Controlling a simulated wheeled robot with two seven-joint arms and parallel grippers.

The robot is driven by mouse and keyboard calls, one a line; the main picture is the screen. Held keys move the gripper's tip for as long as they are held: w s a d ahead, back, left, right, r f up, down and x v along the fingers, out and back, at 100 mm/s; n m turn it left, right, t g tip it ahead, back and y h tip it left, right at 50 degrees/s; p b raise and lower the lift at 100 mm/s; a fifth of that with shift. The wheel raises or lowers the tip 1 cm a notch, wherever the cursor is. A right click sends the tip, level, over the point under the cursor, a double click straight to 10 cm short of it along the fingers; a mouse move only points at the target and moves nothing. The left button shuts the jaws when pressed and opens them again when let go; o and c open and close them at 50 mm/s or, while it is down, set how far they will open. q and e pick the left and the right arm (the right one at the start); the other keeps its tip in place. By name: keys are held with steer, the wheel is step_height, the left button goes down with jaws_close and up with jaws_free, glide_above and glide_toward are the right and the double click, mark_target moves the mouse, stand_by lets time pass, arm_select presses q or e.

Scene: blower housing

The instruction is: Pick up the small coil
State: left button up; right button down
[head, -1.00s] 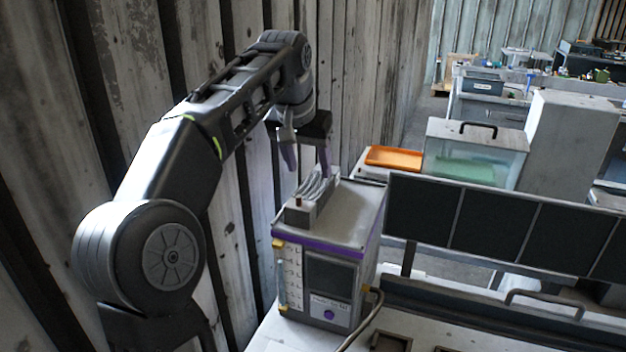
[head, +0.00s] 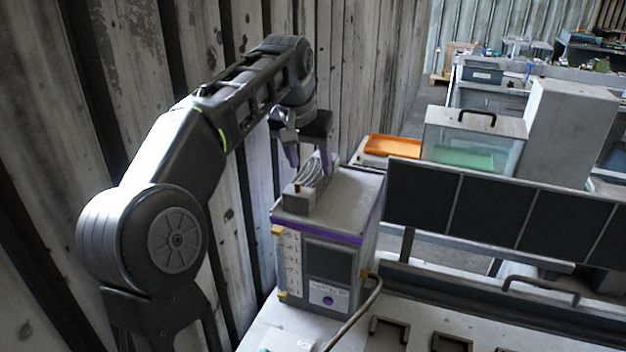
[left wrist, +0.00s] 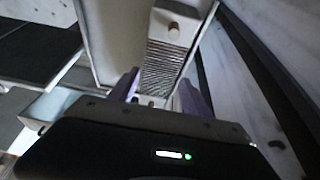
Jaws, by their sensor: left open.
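A ribbed grey piece with a small brown peg, which I take for the small coil (head: 312,178), lies on top of a grey box-shaped unit (head: 345,197) with a purple band. In the left wrist view the coil (left wrist: 165,58) runs lengthwise ahead of the fingers, its peg at the far end. My left gripper (head: 310,165) is open, its purple fingers pointing down at the rear part of the coil. In the left wrist view the gripper (left wrist: 158,95) has one finger on each side of the coil's near end. I cannot tell whether they touch it. My right gripper is not in view.
A plank wall (head: 350,85) stands close behind and left of my left arm. Dark panels (head: 490,210) stand to the right of the unit. An orange tray (head: 392,146) and a clear case (head: 470,140) are behind. A bent pipe (head: 362,310) runs in front.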

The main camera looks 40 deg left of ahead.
mark_target(313, 172)
arm_select(q)
steer(key=x, duration=0.4)
steer(key=shift+w+f+p, duration=0.15)
steer(key=shift+f+p, duration=0.1)
steer(key=shift+p, duration=0.15)
steer(key=shift+c, duration=0.5)
jaws_close()
steer(key=shift+r, duration=0.1)
